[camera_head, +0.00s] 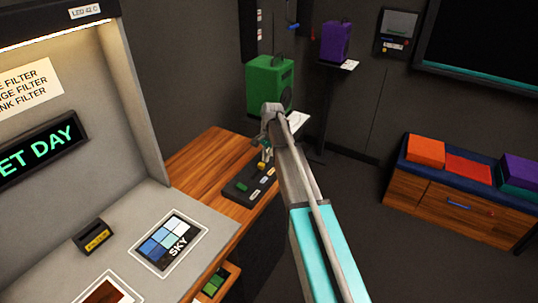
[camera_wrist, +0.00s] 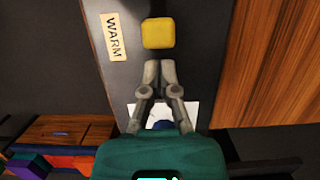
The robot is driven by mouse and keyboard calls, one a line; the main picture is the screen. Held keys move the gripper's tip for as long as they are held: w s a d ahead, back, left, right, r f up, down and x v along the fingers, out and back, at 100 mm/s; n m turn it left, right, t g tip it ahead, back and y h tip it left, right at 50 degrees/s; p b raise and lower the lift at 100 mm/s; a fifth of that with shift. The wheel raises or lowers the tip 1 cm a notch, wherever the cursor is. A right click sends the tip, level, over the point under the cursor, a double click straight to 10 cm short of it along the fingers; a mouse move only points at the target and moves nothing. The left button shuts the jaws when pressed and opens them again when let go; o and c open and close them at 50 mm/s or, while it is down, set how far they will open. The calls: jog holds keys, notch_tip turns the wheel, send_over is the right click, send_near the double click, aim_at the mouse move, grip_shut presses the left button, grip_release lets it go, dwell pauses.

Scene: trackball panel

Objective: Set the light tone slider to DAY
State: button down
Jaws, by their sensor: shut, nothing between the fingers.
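A dark control panel (camera_head: 236,190) with small coloured labels lies on the wooden desk in the head view. The wrist view shows part of a grey panel surface (camera_wrist: 195,75) with a yellow square knob (camera_wrist: 158,33) and a label reading WARM (camera_wrist: 114,37) to its left. In the head view my gripper (camera_head: 264,152) is over the panel's far end, partly hidden by my arm.
A lit display (camera_head: 38,151) shows "ET DAY", cut off at the left. A SKY colour card (camera_head: 170,243) and a small dark box (camera_head: 93,237) lie on the grey shelf. A green speaker-like box (camera_head: 268,84) stands behind my arm.

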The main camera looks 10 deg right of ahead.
aim_at(260, 165)
jog(key=shift+s+a, duration=0.25)
jog(key=s+a, duration=0.4)
jog(key=shift+w+d, duration=0.1)
dwell(0.3)
jog(key=shift+w, duration=0.1)
jog(key=shift+w+d, duration=1.4)
jog(key=shift+w, duration=0.05)
jog(key=shift+p+v, duration=0.95)
jog(key=p+v, duration=0.7)
jog(key=v, duration=0.1)
jog(key=shift+p, duration=0.4)
jog(key=shift+s, duration=0.1)
